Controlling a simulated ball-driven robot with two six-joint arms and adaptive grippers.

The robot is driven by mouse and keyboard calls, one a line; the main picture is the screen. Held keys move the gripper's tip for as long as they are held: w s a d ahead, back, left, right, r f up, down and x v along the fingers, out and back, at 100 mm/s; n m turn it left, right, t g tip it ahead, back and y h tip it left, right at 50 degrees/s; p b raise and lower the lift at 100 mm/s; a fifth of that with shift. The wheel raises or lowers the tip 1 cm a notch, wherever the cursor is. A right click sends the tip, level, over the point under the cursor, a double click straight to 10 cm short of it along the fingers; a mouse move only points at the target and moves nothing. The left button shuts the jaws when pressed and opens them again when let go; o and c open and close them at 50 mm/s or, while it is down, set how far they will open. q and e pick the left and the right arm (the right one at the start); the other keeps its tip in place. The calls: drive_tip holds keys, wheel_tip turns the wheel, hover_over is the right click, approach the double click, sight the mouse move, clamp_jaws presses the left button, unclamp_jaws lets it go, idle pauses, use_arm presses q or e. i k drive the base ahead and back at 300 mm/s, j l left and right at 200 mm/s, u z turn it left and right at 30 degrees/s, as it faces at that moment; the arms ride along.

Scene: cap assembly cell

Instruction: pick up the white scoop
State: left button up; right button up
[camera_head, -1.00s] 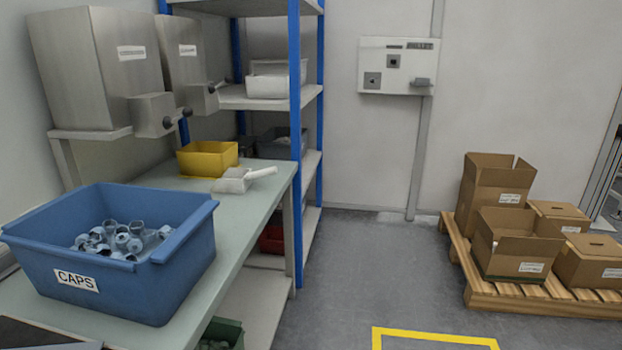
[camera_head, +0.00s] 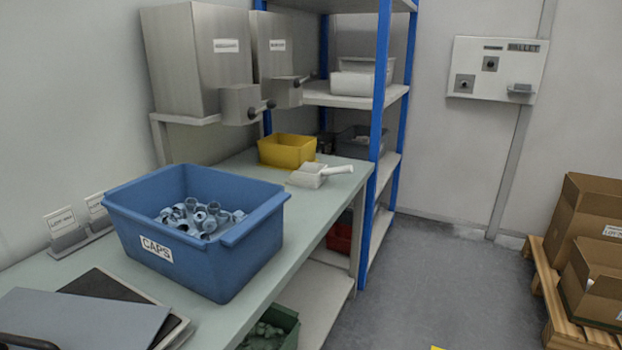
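The white scoop (camera_head: 310,176) lies on the far right part of the workbench (camera_head: 318,214), its handle (camera_head: 338,170) pointing right toward the bench's edge. It rests just in front of a yellow bin (camera_head: 287,151), and nothing covers it. Neither of my grippers shows in the head view.
A blue CAPS bin (camera_head: 196,225) with several caps stands on the bench nearer me. Grey folders (camera_head: 78,320) lie at the near left. Steel dispensers (camera_head: 198,62) stand behind. A blue-post shelf (camera_head: 378,95) rises beyond the scoop. Open floor (camera_head: 440,285) lies right of the bench.

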sight(310, 175)
drive_tip(key=i+l+u, duration=0.35)
drive_tip(key=l, duration=0.55)
drive_tip(key=l+u, duration=0.4)
drive_tip(key=l, duration=0.5)
drive_tip(key=l+u, duration=0.35)
drive_tip(key=l, duration=0.65)
